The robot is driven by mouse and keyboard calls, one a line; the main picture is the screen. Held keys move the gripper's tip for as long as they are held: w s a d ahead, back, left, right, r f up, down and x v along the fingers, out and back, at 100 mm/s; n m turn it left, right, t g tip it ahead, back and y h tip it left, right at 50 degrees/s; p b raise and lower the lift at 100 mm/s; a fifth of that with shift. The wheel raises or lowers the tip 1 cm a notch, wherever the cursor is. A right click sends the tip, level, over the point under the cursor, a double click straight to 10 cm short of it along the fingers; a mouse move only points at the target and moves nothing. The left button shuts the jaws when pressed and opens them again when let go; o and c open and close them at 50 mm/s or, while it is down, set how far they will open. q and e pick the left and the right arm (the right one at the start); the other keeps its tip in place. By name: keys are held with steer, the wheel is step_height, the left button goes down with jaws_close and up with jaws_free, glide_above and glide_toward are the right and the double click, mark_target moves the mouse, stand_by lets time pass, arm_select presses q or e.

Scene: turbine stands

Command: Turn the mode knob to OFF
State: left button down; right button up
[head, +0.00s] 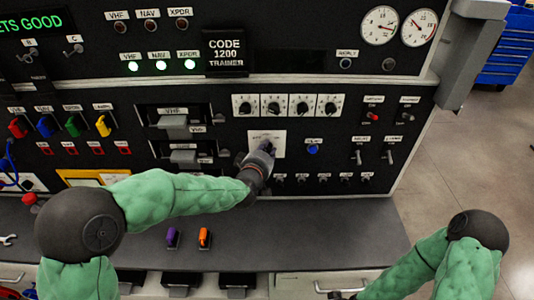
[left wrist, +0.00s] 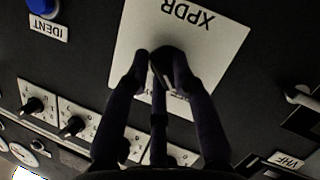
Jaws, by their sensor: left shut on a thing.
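The mode knob (left wrist: 163,62) is a dark knob on a white plate labelled XPDR (left wrist: 195,38), which appears upside down in the left wrist view. My left gripper (left wrist: 162,70) is shut on the knob, with its fingers on both sides of it. In the head view my left gripper (head: 266,148) covers the knob and part of its white plate (head: 280,138). The knob's pointer and the position marks are hidden by the fingers, so its setting cannot be read.
A row of white-plated selector knobs (head: 287,105) sits above the knob. A blue IDENT button (head: 313,149) is to its right and toggle switches (head: 358,156) are further right. Purple (head: 172,238) and orange (head: 204,237) pieces stand on the grey ledge, whose right part (head: 330,230) is clear.

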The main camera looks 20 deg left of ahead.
stand_by(0.3)
arm_select(q)
steer(key=c, duration=1.3)
jaws_free()
steer(key=v, duration=1.2)
steer(key=shift+a+f, duration=0.1)
